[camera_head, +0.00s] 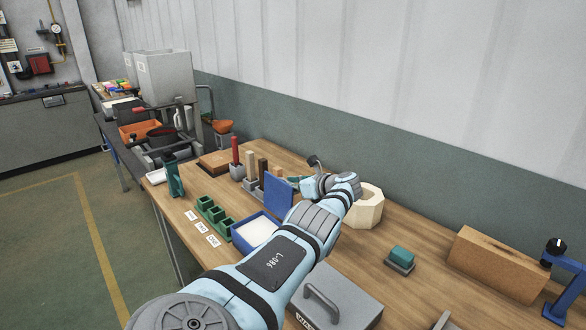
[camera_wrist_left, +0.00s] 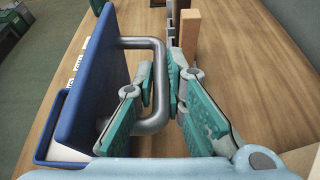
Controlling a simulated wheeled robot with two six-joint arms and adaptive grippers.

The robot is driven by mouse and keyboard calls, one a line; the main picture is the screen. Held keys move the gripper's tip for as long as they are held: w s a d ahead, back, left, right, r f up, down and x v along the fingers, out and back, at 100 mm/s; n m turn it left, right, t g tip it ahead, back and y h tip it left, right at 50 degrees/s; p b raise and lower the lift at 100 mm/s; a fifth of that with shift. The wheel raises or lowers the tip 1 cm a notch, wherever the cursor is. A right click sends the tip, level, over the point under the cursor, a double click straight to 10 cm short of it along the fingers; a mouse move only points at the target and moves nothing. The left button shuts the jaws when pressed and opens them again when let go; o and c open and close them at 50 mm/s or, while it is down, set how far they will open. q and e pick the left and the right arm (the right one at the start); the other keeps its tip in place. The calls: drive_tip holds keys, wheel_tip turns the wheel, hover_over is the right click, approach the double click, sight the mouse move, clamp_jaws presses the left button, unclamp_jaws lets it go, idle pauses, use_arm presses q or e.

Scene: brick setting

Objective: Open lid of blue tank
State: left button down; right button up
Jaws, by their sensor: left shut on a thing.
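The blue tank (camera_head: 255,231) stands on the wooden bench with white contents showing. Its blue lid (camera_head: 278,196) is raised and stands steeply upright on the tank's far side in the head view. In the left wrist view the lid (camera_wrist_left: 88,82) is seen nearly edge-on at the left, with a grey bar handle (camera_wrist_left: 148,42) on its face. My left gripper (camera_head: 299,184) is beside the lid; in the wrist view its teal fingers (camera_wrist_left: 160,80) are shut on the handle. The lid's hinge is not clearly seen. My right gripper is not in view.
A grey box lid with a handle (camera_head: 326,300) is near my forearm. Green cups (camera_head: 213,213), wooden blocks (camera_head: 262,172) and a red rod (camera_head: 235,152) stand near the tank. A cream octagonal pot (camera_head: 367,208) is close beyond my wrist.

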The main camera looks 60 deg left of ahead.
use_arm(q)
drive_tip(key=shift+w+d+f, duration=0.1)
drive_tip(key=shift+d+f, duration=0.05)
drive_tip(key=shift+f, duration=0.1)
